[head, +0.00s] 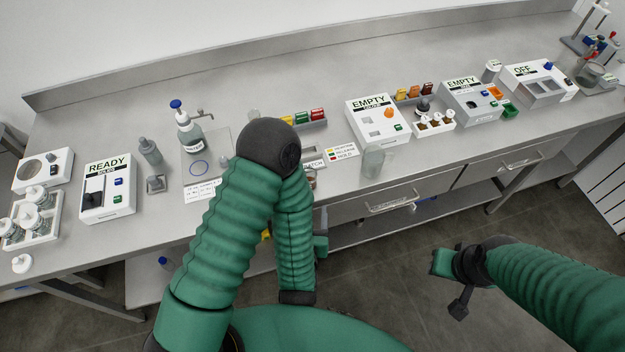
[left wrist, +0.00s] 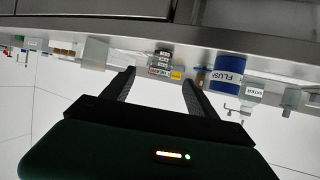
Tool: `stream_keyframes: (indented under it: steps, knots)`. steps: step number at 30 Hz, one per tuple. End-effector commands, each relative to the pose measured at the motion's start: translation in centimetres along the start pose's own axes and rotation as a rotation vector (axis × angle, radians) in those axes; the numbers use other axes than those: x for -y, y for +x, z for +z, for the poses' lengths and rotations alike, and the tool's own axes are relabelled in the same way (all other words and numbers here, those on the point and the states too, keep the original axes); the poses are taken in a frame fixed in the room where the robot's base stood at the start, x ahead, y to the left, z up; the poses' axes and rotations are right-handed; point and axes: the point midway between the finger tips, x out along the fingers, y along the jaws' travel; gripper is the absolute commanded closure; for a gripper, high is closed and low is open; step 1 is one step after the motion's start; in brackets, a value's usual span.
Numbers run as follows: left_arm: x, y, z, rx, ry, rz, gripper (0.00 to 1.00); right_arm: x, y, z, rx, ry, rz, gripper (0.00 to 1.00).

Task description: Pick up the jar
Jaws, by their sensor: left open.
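A clear glass jar (head: 372,161) stands upright near the bench's front edge, in front of a white EMPTY box. Other jars with white lids (head: 30,218) sit in a white tray at the far left; I cannot tell which jar is meant. That view is upside down. A pale translucent block there (left wrist: 95,52) may be the glass jar. My right gripper (head: 452,281) hangs over the floor, away from the bench.
The grey bench (head: 240,85) runs across the head view. It holds a READY box (head: 108,188), a wash bottle (head: 188,130), an EMPTY box (head: 376,120) and an OFF box (head: 538,82). A blue FLUSH container (left wrist: 226,73) shows in the left wrist view. Drawer handles (head: 392,204) protrude below the benchtop.

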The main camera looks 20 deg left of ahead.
Motion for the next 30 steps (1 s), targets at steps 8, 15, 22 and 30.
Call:
stream_keyframes:
  steps: [8, 15, 22, 30]
  knots:
    - [-0.9, 4.7, 0.6, -0.008, 0.006, -0.005, 0.33, 0.0, 6.9, 1.7, 0.002, -0.001, 0.000, 0.64]
    - [-1.0, 9.1, -0.1, -0.002, 0.010, -0.004, 0.33, 0.0, 6.1, 1.4, 0.000, 0.000, 0.000, 0.64]
    - [-0.1, 12.3, -0.8, -0.004, 0.006, -0.005, 0.33, 0.0, 5.5, 1.3, 0.000, 0.000, 0.000, 0.64]
    - [-0.4, 14.8, -0.7, -0.002, 0.011, -0.001, 0.33, 0.0, 5.5, 1.3, 0.000, 0.000, 0.000, 0.64]
